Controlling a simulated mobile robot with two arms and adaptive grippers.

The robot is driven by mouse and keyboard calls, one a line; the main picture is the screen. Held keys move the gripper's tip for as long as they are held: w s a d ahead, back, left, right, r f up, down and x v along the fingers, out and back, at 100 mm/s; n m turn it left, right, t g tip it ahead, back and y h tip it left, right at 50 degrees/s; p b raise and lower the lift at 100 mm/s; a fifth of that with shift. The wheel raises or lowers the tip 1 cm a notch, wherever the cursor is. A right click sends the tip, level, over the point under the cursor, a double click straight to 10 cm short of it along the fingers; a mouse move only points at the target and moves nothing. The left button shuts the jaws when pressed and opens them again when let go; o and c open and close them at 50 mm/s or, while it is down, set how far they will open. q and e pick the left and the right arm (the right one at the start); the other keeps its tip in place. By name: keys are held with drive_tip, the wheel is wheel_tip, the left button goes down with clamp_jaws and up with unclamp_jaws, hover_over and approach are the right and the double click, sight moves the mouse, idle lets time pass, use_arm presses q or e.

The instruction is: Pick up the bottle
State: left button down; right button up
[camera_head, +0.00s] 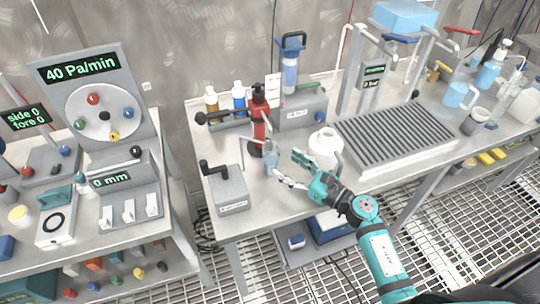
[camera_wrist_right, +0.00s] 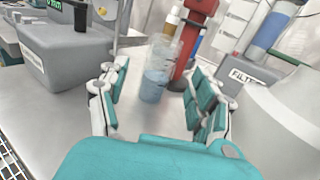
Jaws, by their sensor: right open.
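A small clear bottle (camera_head: 271,164) with pale blue liquid stands on the steel bench, in front of a red stand. In the right wrist view the bottle (camera_wrist_right: 155,82) is upright, slightly blurred, between and a little beyond the fingers. My right gripper (camera_head: 287,168) reaches in from the lower right with its teal-padded fingers spread. The gripper (camera_wrist_right: 158,100) is open and empty in the wrist view, with bench visible between fingers and bottle. My left gripper is in neither view.
A white jug (camera_head: 322,150) stands close beside my right gripper. The red stand (camera_head: 259,118) is just behind the bottle. A grey box with a black lever (camera_head: 228,190) is to the left. A ribbed grey plate (camera_head: 395,138) lies to the right. Bench front is clear.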

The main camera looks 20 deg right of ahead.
sight(271, 154)
drive_tip(key=shift+x, duration=0.8)
drive_tip(key=shift+w+a+r, duration=0.1)
drive_tip(key=shift+w+a, duration=0.05)
drive_tip(key=shift+w, duration=0.05)
drive_tip(key=p+x, duration=0.2)
drive_tip(key=x, duration=0.2)
drive_tip(key=shift+w, duration=0.25)
drive_tip(key=shift+w+a, duration=0.15)
drive_tip(key=shift+c, duration=0.7)
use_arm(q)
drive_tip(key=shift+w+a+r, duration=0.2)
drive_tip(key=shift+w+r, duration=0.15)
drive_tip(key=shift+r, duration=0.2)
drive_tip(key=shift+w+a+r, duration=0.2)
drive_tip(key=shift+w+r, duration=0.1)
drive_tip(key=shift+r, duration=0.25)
use_arm(e)
drive_tip(key=c, duration=1.2)
